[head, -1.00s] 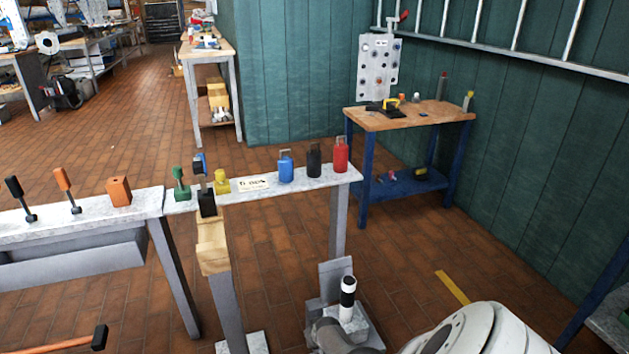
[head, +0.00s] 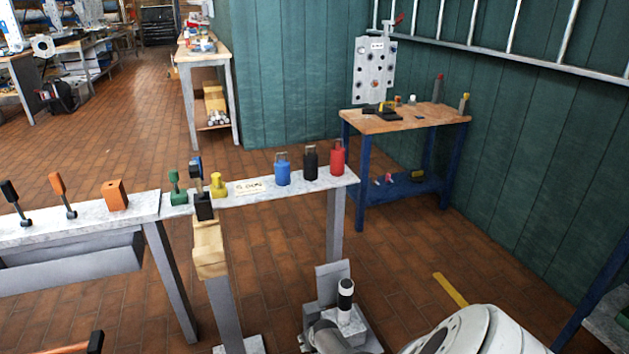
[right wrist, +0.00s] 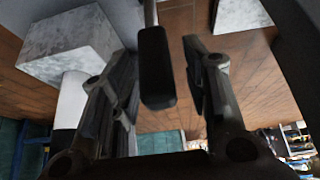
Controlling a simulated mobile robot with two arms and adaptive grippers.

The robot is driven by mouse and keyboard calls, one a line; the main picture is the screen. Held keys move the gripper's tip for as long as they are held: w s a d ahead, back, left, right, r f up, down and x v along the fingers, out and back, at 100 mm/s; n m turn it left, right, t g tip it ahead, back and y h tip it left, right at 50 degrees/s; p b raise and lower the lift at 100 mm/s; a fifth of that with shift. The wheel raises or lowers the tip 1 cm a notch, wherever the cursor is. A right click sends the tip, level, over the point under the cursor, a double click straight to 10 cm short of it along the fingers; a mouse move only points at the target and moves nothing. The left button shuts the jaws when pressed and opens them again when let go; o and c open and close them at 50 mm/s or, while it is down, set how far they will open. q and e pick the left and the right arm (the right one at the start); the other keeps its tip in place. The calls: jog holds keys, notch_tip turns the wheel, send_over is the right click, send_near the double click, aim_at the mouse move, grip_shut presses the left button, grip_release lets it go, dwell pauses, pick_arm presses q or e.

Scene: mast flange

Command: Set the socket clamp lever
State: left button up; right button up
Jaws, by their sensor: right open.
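In the right wrist view a black lever handle (right wrist: 156,68) on a thin metal rod hangs from the top edge. My right gripper (right wrist: 160,75) is open, with one finger on each side of the handle. A gap shows on both sides, so the fingers look apart from it. The rod's far end and any socket clamp are out of that view. In the head view a lever with a blue and black grip (head: 196,168) stands at a black socket (head: 203,206) on a wooden post (head: 209,250). I cannot tell whether it is the same lever. My left gripper is not in view.
A narrow grey bench (head: 320,187) carries red, black and blue weights and a label card (head: 250,187). A black-and-white cylinder (head: 345,296) stands on a grey block at the lower middle. A blue-legged wooden table (head: 400,120) stands behind. Brick floor is clear between.

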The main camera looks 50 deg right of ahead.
jog(key=shift+s+r, duration=0.1)
jog(key=v, duration=1.1)
jog(key=shift+r, duration=0.35)
jog(key=shift+a, duration=0.1)
dwell(0.4)
jog(key=shift+s, duration=0.1)
